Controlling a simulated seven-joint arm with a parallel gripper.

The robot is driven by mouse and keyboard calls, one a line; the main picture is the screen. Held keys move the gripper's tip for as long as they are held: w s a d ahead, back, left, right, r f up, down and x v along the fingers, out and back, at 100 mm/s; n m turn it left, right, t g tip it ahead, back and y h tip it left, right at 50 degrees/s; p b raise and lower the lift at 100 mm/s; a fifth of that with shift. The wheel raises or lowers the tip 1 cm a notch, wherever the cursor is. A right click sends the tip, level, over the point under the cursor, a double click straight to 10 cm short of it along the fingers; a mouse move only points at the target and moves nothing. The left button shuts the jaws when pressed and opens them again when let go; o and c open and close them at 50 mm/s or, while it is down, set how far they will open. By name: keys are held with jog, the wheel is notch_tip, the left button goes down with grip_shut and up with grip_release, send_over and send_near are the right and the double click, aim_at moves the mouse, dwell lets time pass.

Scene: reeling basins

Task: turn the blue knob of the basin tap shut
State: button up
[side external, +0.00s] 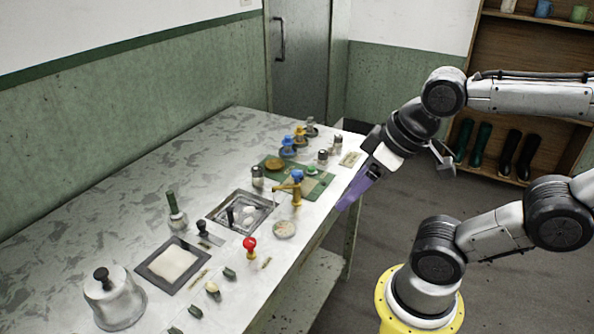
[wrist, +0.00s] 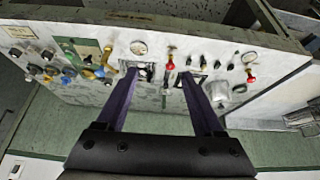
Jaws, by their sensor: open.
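The basin tap (side external: 297,193) is brass-coloured and stands at the table's near edge beside the sunken basin (side external: 216,222). Its blue knob (side external: 297,175) sits on top. In the wrist view the brass tap (wrist: 105,60) lies left of the fingers; its knob is too small there to read its turn. My gripper (side external: 345,207) is off to the right of the tap in the side view, beyond the table edge and apart from it. Its purple fingers are spread wide with nothing between them in the wrist view.
Blue and yellow valve-like pieces (side external: 288,147) and a green mat (side external: 315,183) are behind the tap.

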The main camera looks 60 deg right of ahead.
jog(key=w+d+r+n, duration=0.1)
jog(key=w+r+n, duration=0.4)
jog(key=n, duration=0.6)
jog(key=n+g, duration=0.6)
jog(key=n, duration=0.1)
send_over(297, 172)
notch_tip(297, 172, down, 5)
notch_tip(297, 172, down, 13)
jog(key=shift+r, duration=0.1)
grip_shut()
